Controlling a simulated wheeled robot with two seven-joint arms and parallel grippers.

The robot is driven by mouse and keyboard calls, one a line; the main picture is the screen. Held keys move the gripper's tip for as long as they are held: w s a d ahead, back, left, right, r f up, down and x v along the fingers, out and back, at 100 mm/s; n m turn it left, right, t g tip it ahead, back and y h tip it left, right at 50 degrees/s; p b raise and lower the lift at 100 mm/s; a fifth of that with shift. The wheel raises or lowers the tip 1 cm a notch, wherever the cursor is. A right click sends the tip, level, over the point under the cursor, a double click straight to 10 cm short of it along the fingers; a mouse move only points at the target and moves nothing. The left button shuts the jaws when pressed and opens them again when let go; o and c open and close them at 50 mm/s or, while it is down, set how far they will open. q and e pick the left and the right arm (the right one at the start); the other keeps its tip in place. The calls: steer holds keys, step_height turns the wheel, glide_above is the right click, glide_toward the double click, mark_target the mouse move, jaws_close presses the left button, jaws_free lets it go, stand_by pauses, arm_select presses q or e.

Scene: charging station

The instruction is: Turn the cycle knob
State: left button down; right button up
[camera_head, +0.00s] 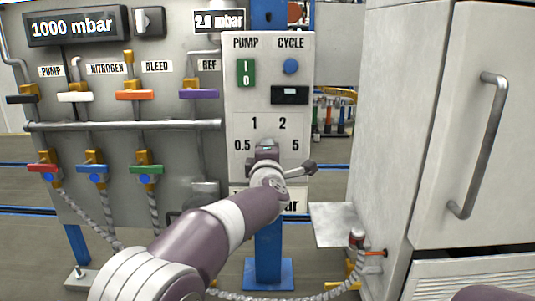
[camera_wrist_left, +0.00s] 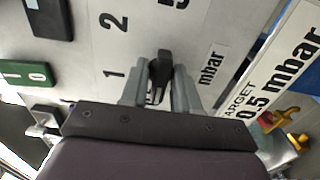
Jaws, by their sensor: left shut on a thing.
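The black cycle knob (camera_wrist_left: 161,68) sits between the two grey fingers of my left gripper (camera_wrist_left: 158,92) in the left wrist view, and the fingers are closed on it. The printed 1 and 2 are to its left and "mbar" to its right. The gripper hides most of the knob there. My right gripper is not in view.
Above the dial are a green pump switch (camera_head: 246,73), a blue cycle button (camera_head: 291,66) and a small black display (camera_head: 289,95). Valves with coloured handles (camera_head: 135,95) are on the left. A grey cabinet (camera_head: 460,120) stands at right, with a small shelf (camera_head: 335,222) beside it.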

arm_select(q)
steer(key=c, duration=1.1)
jaws_free()
steer(key=s+b, duration=0.1)
steer(key=s, duration=1.1)
steer(key=shift+s, duration=0.35)
